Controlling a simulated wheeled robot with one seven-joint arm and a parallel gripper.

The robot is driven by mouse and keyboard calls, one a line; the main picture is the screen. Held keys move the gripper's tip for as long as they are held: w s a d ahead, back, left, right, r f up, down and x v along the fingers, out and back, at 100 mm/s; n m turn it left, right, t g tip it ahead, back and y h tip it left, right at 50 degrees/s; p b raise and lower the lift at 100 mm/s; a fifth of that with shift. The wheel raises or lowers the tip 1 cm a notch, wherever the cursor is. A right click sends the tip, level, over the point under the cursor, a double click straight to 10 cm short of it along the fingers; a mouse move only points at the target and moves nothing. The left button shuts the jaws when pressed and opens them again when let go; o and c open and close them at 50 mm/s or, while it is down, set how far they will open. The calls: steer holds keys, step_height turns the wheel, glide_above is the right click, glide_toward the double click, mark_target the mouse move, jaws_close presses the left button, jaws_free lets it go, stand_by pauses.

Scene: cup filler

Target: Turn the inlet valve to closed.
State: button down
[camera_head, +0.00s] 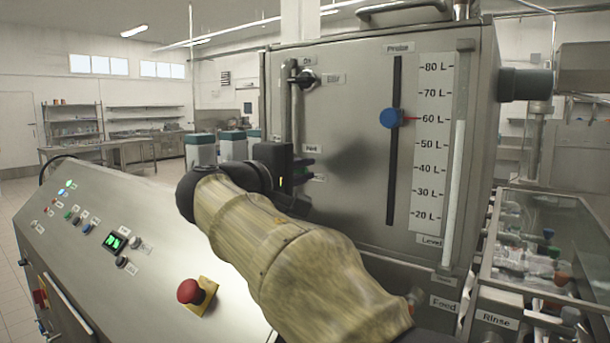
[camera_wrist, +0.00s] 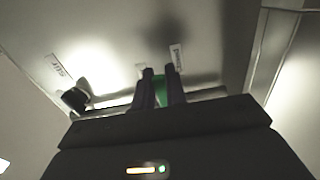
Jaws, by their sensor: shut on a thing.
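My gripper (camera_head: 306,168) is at the front of the steel tank, beside the vertical pipe at its left. In the wrist view, its two dark fingers (camera_wrist: 160,73) are shut on a green handle (camera_wrist: 161,91), with one finger on each side. The handle looks like that of a valve on the pipe; its label is too small to read surely. In the head view my gripper and arm hide most of this valve, so I cannot tell its exact angle.
Higher on the pipe is a black knob (camera_head: 306,79); a black knob (camera_wrist: 75,99) also shows in the wrist view. The tank front (camera_head: 355,200) has a level scale (camera_head: 431,150) and blue slider (camera_head: 391,118). A control panel (camera_head: 150,262) with red emergency button (camera_head: 190,291) lies left.

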steer(key=shift+a+f, duration=0.1)
steer(key=shift+f, duration=0.2)
steer(key=c, duration=1.4)
jaws_free()
steer(key=shift+s+r, duration=0.1)
steer(key=shift+s, duration=0.05)
steer(key=shift+c, duration=0.2)
steer(key=shift+r, duration=0.1)
steer(key=b+v, duration=0.1)
steer(key=v, duration=1.6)
steer(key=shift+s+a, duration=0.2)
steer(key=shift+w, duration=0.15)
